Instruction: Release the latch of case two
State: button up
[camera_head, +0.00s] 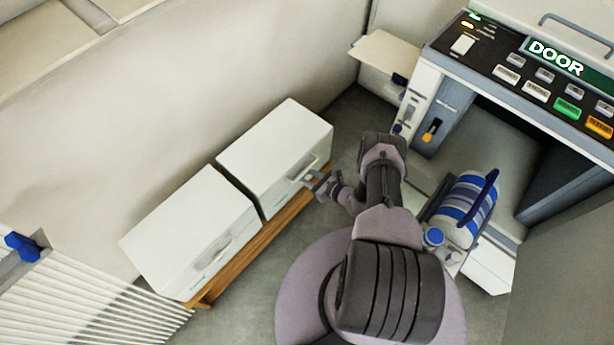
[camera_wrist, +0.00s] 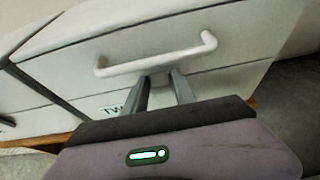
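Case two (camera_head: 272,143) is the right one of two white boxes on a wooden bench. In the wrist view its white front (camera_wrist: 245,30) fills the top, with a label starting "TW" (camera_wrist: 112,108) partly hidden behind my gripper. A white bar handle (camera_wrist: 155,62) runs across that front. My gripper (camera_head: 318,183) is in front of this case. In the wrist view my gripper (camera_wrist: 162,78) has its two grey fingers apart, tips just below the handle, with nothing seen between them. I cannot make out a separate latch; the fingers may hide it.
Another white case (camera_head: 190,232) stands to the left on the wooden bench (camera_head: 250,255). A white slatted rack (camera_head: 90,310) is at the lower left. A "DOOR" panel (camera_head: 540,80) and a blue-striped canister (camera_head: 462,212) are at the right. Grey floor lies before the bench.

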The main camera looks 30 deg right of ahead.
grip_shut()
jog(key=shift+s+d+f+t+y, duration=0.2)
jog(key=shift+s+f+t+y, duration=0.1)
jog(key=shift+s+t, duration=0.25)
jog(key=shift+w, duration=0.15)
jog(key=o, duration=0.5)
grip_release()
jog(key=shift+r, duration=0.1)
jog(key=p+v, duration=0.2)
jog(key=v, duration=0.5)
jog(key=shift+s, duration=0.3)
